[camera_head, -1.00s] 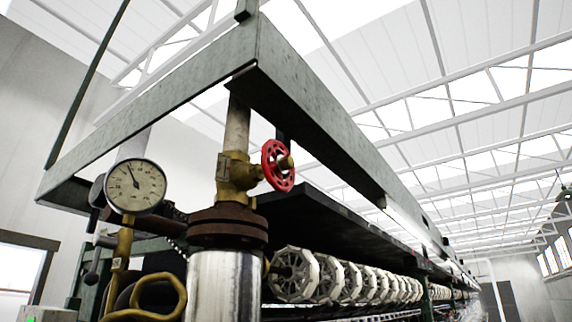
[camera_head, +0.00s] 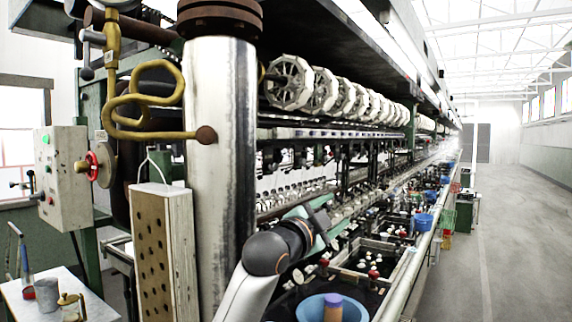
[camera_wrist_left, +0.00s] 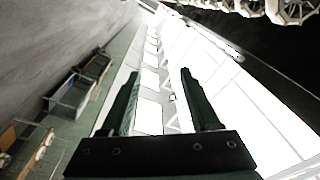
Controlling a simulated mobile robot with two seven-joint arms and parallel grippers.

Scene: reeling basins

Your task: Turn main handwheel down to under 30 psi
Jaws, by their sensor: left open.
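The red handwheel on the brass valve above the rusty flange (camera_head: 220,18) is out of view now. My left gripper (camera_head: 322,218) is right of the shiny vertical pipe (camera_head: 220,140), over the machine bench and away from the red handwheel. In the left wrist view its two fingers (camera_wrist_left: 160,98) are apart with nothing between them. My right gripper is not in view.
A bent brass pipe (camera_head: 150,132) joins the shiny pipe. A blue basin (camera_head: 310,309) lies at the bottom. A small table (camera_head: 95,300) holds containers at lower left. The aisle floor (camera_head: 510,240) at right is clear.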

